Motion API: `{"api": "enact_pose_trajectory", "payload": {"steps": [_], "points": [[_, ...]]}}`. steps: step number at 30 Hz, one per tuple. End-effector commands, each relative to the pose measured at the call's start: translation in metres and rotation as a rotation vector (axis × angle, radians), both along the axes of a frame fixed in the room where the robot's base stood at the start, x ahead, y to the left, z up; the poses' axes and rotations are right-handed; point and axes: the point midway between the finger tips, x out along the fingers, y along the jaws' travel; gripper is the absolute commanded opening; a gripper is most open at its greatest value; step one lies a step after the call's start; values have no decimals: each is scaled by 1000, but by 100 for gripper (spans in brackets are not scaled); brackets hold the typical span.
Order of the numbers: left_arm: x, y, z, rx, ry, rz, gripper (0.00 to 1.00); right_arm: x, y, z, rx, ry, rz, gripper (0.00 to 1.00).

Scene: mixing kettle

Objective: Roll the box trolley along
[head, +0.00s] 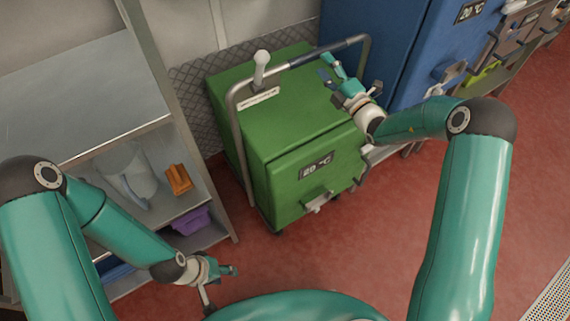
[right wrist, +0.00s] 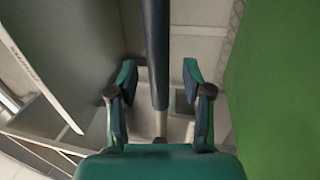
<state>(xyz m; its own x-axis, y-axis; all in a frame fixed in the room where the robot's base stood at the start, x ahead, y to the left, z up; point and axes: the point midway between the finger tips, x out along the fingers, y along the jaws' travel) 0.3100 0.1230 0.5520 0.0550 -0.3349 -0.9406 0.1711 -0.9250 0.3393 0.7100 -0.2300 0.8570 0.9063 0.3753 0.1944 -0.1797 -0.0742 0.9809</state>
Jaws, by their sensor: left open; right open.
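The green box trolley (head: 300,115) stands on the red floor with a "20 °C" label and a front latch (head: 318,203). Its metal push bar (head: 238,140) arches over the top and has a dark grip section (head: 312,57). My right gripper (head: 328,70) is open just beside this grip section. In the right wrist view the dark grip (right wrist: 156,50) runs lengthwise between the two open fingers of my right gripper (right wrist: 159,80), with gaps on both sides. My left gripper (head: 222,287) is open and empty, low at the front, away from the trolley.
A metal shelf unit (head: 80,90) with a clear container (head: 127,170), an orange item (head: 179,180) and a purple item (head: 185,222) stands left of the trolley. A blue cabinet (head: 370,30) stands close at right. A grey-knobbed lever (head: 261,65) rises from the trolley top. Red floor (head: 340,250) lies clear in front.

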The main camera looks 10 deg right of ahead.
Motion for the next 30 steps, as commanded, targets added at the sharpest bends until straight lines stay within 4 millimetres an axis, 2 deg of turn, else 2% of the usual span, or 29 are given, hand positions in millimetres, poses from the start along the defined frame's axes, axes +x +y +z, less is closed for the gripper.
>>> {"api": "enact_pose_trajectory", "payload": {"steps": [12,25,30], "points": [[0,0,-3,0,0,0,44,46,19,9,1,-2,0,50],[0,0,-3,0,0,0,44,46,19,11,1,0,-1,50],[0,0,-3,0,0,0,44,45,19,11,0,0,-1,21]]}}
